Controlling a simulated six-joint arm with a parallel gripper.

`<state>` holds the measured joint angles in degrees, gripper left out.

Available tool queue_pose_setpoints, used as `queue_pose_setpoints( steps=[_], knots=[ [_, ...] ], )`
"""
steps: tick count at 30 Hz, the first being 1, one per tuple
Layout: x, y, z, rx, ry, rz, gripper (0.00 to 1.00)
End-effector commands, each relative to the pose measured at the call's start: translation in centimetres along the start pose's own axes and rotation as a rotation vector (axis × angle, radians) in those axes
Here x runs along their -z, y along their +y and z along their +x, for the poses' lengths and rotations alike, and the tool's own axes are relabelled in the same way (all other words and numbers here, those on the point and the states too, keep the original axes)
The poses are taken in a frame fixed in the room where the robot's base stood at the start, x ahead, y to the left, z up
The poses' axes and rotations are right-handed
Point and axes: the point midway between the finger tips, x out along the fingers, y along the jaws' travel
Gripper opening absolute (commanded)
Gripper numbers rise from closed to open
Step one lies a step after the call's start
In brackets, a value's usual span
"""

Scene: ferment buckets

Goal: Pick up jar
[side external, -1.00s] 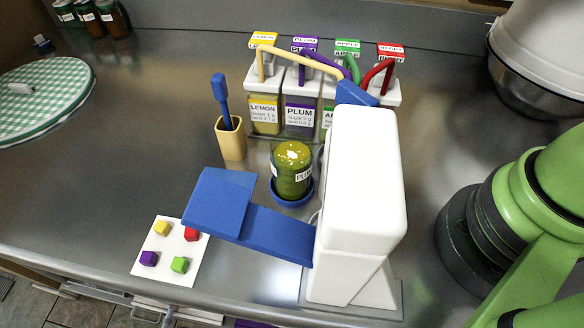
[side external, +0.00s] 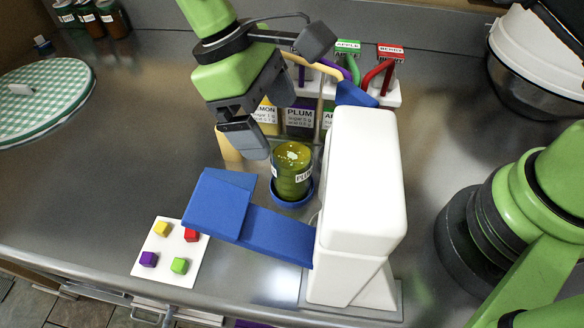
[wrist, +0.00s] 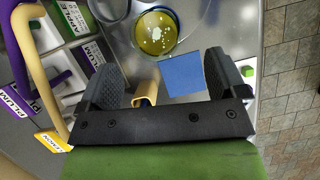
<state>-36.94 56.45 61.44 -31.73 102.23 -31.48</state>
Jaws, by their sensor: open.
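The jar (side external: 291,172) is a green-filled jar with a plum label and whitish specks on top. It stands upright in a blue round holder (side external: 297,197) beside the white machine. In the wrist view the jar (wrist: 156,34) shows from above, beyond the fingertips. My gripper (side external: 248,150) is just left of the jar and above the yellow cup, apart from the jar. Its fingers are spread, with nothing gripped between them in the wrist view (wrist: 158,85). The lower part of the jar is partly hidden by the holder.
The white machine (side external: 358,200) with a blue lever (side external: 250,220) stands right and front of the jar. Labelled dispensers (side external: 300,118) stand behind. A yellow cup (side external: 228,148) is partly hidden by my gripper. A white card (side external: 165,262) with coloured cubes lies front left.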

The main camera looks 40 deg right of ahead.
Motion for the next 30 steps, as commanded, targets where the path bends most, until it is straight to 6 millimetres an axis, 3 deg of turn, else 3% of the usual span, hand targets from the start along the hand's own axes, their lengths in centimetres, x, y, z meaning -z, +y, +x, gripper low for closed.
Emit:
queue_pose_setpoints(
  steps=[21, 30],
  knots=[
    [-0.6, 0.5, 8.0, 0.004, 0.001, 0.003, 0.90],
    [-0.5, 0.5, 8.3, 0.004, 0.005, 0.003, 0.88]
  ],
)
